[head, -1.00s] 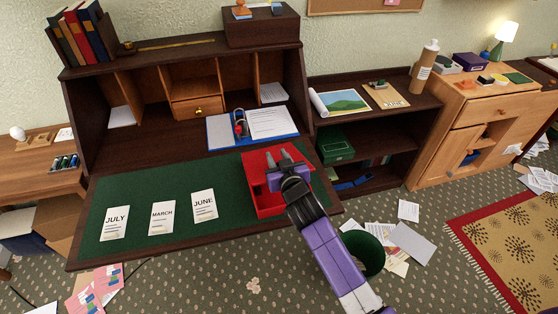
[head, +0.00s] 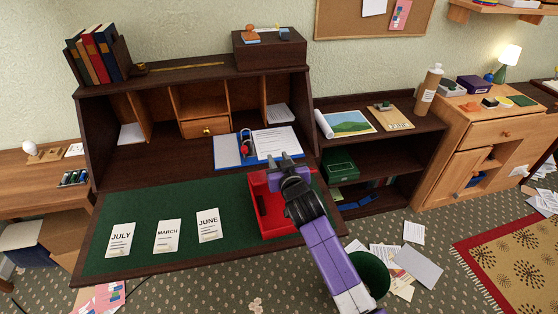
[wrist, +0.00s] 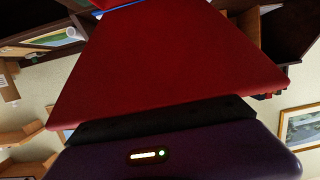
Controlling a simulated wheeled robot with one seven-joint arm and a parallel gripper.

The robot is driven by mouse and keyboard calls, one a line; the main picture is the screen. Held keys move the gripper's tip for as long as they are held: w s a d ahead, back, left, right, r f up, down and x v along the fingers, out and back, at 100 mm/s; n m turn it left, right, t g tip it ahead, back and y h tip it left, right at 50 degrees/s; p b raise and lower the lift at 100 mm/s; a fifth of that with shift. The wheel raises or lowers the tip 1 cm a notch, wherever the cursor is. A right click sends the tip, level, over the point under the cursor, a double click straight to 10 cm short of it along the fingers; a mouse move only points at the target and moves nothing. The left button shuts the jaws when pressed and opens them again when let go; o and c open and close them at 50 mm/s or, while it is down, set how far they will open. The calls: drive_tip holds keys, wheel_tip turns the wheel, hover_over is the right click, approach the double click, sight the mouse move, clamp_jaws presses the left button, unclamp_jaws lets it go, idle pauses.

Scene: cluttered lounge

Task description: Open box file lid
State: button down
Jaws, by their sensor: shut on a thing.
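A red box file (head: 274,217) sits at the right end of the green desk mat (head: 165,195). My gripper (head: 284,163) is at the box's upper part in the head view, and my purple arm hides its right side. In the wrist view a large flat red panel, seemingly the box file's lid (wrist: 170,65), fills the middle, running away from my gripper. My gripper is shut on the lid. The fingertips' contact is hidden in the wrist view. How far the lid stands open is hard to tell.
Three month cards (head: 167,236) lie on the mat to the left. A blue binder with papers (head: 230,152) lies behind the box. A dark shelf (head: 385,148) stands right of the desk. A green bin (head: 372,270) and loose papers (head: 418,265) are on the floor.

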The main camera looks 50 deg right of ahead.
drive_tip(key=shift+f, duration=0.3)
drive_tip(key=c, duration=1)
unclamp_jaws()
drive_tip(key=shift+c, duration=0.2)
drive_tip(key=shift+s+a, duration=0.25)
drive_tip(key=shift+s, duration=0.2)
drive_tip(key=shift+r+b+v, duration=0.15)
drive_tip(key=shift+b+v, duration=0.15)
drive_tip(key=shift+v, duration=1.45)
drive_tip(key=shift+r+b+v, duration=0.15)
drive_tip(key=shift+b+v, duration=0.15)
drive_tip(key=shift+v, duration=1.4)
drive_tip(key=shift+w, duration=0.1)
